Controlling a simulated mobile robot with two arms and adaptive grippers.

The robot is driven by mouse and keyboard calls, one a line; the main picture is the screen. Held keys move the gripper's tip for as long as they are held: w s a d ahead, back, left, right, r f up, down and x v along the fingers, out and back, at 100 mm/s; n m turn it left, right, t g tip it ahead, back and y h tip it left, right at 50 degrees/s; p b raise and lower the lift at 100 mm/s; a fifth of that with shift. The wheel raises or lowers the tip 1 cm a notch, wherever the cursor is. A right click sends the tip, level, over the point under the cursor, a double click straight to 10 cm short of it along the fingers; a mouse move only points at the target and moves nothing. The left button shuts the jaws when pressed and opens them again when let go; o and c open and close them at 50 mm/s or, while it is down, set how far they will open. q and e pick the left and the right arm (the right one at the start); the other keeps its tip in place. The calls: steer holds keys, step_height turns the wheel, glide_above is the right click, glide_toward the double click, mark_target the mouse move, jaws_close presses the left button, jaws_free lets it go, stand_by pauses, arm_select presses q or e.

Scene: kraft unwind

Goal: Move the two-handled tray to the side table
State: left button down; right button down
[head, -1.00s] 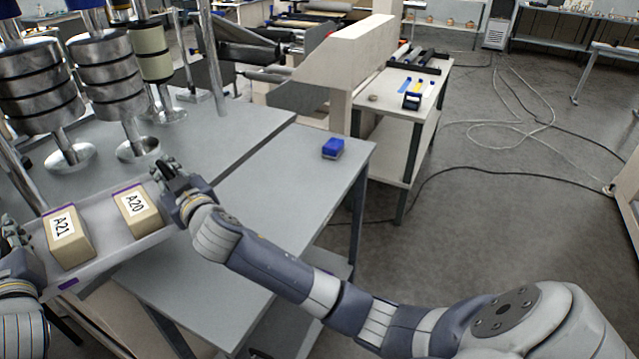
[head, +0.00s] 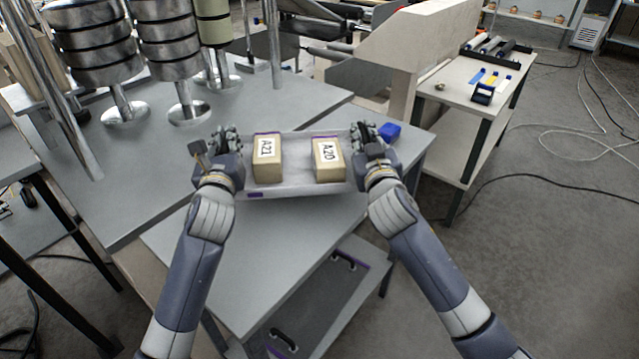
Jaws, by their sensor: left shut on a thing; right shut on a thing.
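The two-handled tray (head: 300,188) is light grey with purple marks and spans between my two grippers. On it stand two tan blocks, one labelled A21 (head: 267,170) on the left and one labelled A20 (head: 328,172) on the right. My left gripper (head: 225,142) is shut at the tray's left end. My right gripper (head: 368,138) is shut at its right end. The fingers largely hide both handles. The tray shows over the grey table (head: 250,222); I cannot tell whether it touches the top.
A blue box (head: 389,132) sits just right of my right gripper. Metal roller stacks (head: 168,60) stand at the back left. A white-topped table (head: 462,92) with small tools is at the back right. A lower shelf (head: 325,300) shows below. Cables lie on the floor at right.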

arm_select(q)
steer(key=shift+a+f, duration=0.15)
steer(key=shift+a, duration=0.1)
arm_select(e)
steer(key=shift+d+f, duration=0.1)
steer(key=shift+f, duration=0.2)
steer(key=shift+r, duration=0.1)
